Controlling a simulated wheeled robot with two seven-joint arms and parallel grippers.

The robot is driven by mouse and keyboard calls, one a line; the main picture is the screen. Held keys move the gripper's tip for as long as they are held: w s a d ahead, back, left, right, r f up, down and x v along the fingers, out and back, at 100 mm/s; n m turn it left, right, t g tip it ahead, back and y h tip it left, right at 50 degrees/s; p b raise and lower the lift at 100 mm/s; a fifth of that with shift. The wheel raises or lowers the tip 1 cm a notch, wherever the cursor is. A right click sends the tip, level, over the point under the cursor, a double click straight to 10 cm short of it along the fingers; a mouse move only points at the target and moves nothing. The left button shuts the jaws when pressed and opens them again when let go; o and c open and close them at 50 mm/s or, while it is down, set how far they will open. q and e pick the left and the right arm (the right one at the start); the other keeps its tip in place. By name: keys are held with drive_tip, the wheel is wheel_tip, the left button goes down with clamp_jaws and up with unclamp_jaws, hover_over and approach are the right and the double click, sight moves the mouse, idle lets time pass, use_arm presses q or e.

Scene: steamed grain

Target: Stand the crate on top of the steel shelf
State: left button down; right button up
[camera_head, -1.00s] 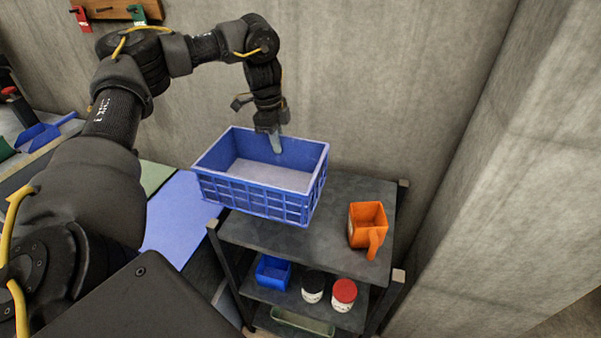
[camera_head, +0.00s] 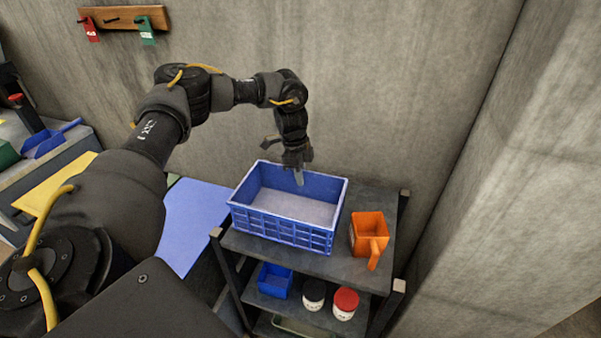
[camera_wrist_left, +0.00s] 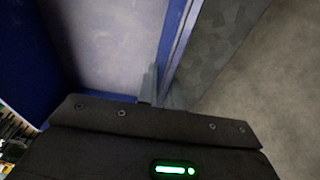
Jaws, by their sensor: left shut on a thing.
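The blue crate (camera_head: 290,231) is upright and empty over the top board of the steel shelf (camera_head: 345,268), left of an orange scoop-like container. I cannot tell whether its underside touches the board. My left gripper (camera_head: 299,178) is shut on the crate's far wall, with one finger showing inside. In the left wrist view the crate's pale floor (camera_wrist_left: 110,45) and its wall (camera_wrist_left: 178,40) show beside the fingers (camera_wrist_left: 158,85). My right gripper is not in view.
The orange container (camera_head: 368,234) stands on the top board's right part. A small blue bin (camera_head: 274,280) and two jars (camera_head: 345,303) sit on the lower board. A concrete wall rises close behind. A workbench (camera_head: 45,165) is at left.

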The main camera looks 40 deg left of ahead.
use_arm(q)
drive_tip(key=shift+d, duration=0.1)
drive_tip(key=c, duration=1.5)
unclamp_jaws()
drive_tip(key=shift+c, duration=0.2)
drive_tip(key=r, duration=0.2)
drive_tip(key=r+b, duration=0.1)
drive_tip(key=r, duration=0.1)
drive_tip(key=a+r, duration=0.1)
drive_tip(key=r, duration=0.1)
drive_tip(key=shift+s+r+b, duration=0.1)
drive_tip(key=shift+r+b, duration=0.1)
drive_tip(key=shift+b, duration=0.1)
drive_tip(key=r, duration=0.4)
drive_tip(key=shift+s+a+r+p, duration=0.15)
drive_tip(key=shift+a+r+p, duration=0.1)
drive_tip(key=shift+p, duration=0.05)
drive_tip(key=shift+s+a+r, duration=0.1)
drive_tip(key=shift+r, duration=0.5)
